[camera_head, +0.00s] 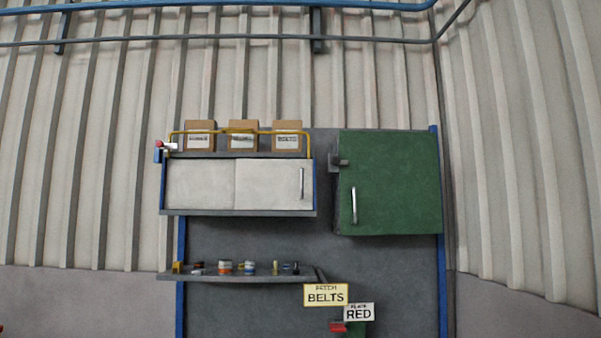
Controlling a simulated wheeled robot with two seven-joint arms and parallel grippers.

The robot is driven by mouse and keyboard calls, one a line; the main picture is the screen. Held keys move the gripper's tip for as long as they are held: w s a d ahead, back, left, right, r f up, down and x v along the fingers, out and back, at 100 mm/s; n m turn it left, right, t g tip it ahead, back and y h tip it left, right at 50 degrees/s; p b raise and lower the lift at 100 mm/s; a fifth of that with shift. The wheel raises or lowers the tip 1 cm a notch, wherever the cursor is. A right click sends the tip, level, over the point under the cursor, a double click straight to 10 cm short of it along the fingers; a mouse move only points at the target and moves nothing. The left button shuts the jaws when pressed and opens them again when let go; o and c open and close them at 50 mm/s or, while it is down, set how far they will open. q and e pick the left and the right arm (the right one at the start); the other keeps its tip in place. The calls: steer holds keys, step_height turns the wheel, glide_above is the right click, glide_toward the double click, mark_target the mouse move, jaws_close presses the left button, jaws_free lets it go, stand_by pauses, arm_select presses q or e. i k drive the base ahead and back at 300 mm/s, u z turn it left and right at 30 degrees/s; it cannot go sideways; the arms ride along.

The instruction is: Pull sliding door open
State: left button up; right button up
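A wall cabinet with a grey frame (240,213) has two pale front panels side by side. The left panel (200,184) is plain. The right panel (268,184) has a vertical metal handle (302,184) near its right edge. The panels meet near the middle and cover the front, so the inside is hidden. To the right hangs a green cabinet (400,180) with a shut door and a vertical metal handle (354,206) near its left edge. Neither of my grippers is in view.
Several cardboard boxes (243,137) stand on the pale cabinet behind a yellow rail (309,145). Below, a grey shelf (235,277) holds several small items. Signs reading BELTS (326,295) and RED (359,313) stand lower, near a red object (338,327).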

mark_target(261, 183)
steer(key=u, duration=0.25)
steer(key=i, duration=1.5)
steer(key=u, duration=0.2)
